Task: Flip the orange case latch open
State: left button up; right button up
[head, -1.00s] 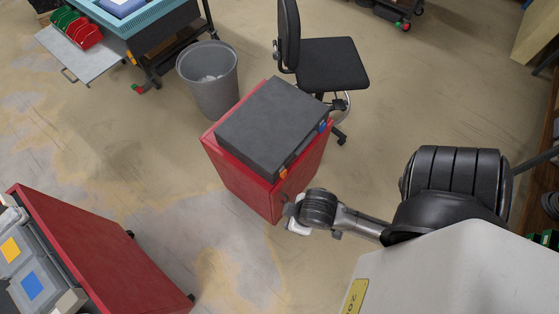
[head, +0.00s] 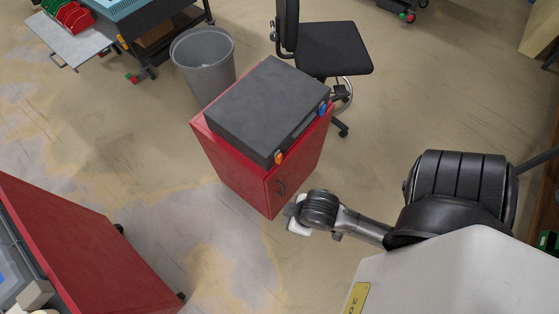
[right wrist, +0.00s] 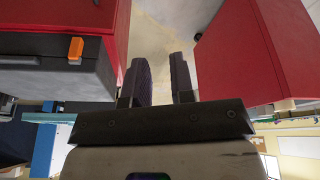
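The dark grey case (head: 265,105) lies closed on top of a red cabinet. Its orange latch (head: 279,158) is on the front edge near the front corner, and a blue latch (head: 323,109) is farther along that edge. In the right wrist view the orange latch (right wrist: 75,48) shows on the case's side (right wrist: 60,77), at the upper left. My right gripper (right wrist: 160,75) is open and empty, its two fingers apart and to the right of the latch, not touching it. In the head view its fingers are hidden below my forearm. My left gripper is not in view.
The red cabinet (head: 236,172) stands under the case. A grey bin (head: 203,68) and a black chair (head: 333,50) stand behind it. Another red cabinet (head: 75,250) is at the lower left. Open floor lies between the two cabinets.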

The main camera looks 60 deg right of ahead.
jog(key=shift+t, duration=0.3)
jog(key=b+x, duration=0.3)
jog(key=a+b+x, duration=0.1)
jog(key=b+x, duration=0.2)
jog(key=x, duration=0.1)
jog(key=a+b+x, duration=0.1)
jog(key=b+x, duration=0.3)
jog(key=shift+s+a+f, duration=0.1)
jog(key=shift+s+f, duration=0.1)
jog(key=shift+s, duration=0.05)
grip_shut()
jog(key=w+d+f+h+b, duration=0.3)
jog(key=d+f+h+b, duration=0.3)
jog(key=f+h, duration=0.4)
jog(key=w+r+n+t+h, duration=0.1)
jog(key=t, duration=0.1)
jog(key=w+d+r+n+t+h, duration=0.1)
jog(key=n+t+h, duration=0.1)
jog(key=w+r+n+t+h, duration=0.1)
jog(key=r+h, duration=0.1)
jog(key=shift+w+d+r+n+t, duration=0.15)
jog(key=shift+w+d+n+t, duration=0.1)
jog(key=shift+n+t, duration=0.15)
